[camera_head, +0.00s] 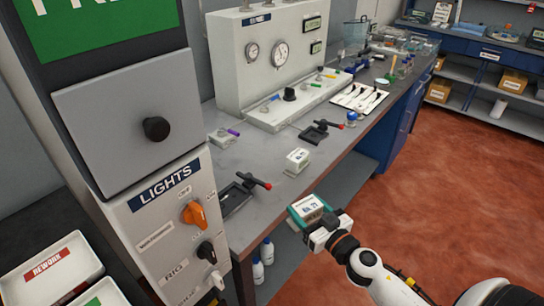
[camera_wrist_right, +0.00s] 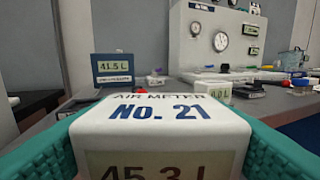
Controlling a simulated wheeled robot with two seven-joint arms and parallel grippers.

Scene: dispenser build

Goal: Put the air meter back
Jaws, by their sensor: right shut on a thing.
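The air meter (camera_wrist_right: 160,130) is a white block labelled "AIR METER No. 21" with a display reading 45.3 L. It fills the lower middle of the right wrist view, between teal finger pads. In the head view the air meter (camera_head: 308,204) is held by my right gripper (camera_head: 311,212), which is shut on it. It appears at the bench's front edge, in front of the bench top. Two black holders with red-tipped levers are on the bench, one near (camera_head: 237,199) and one farther back (camera_head: 314,134). My left gripper is not in view.
A small white box (camera_head: 298,158) stands on the bench (camera_head: 266,172) between the holders. A gauge panel (camera_head: 270,65) stands behind. A lights panel (camera_head: 165,225) rises at the left. A dark blue display (camera_wrist_right: 113,68) reads about 41.5 L.

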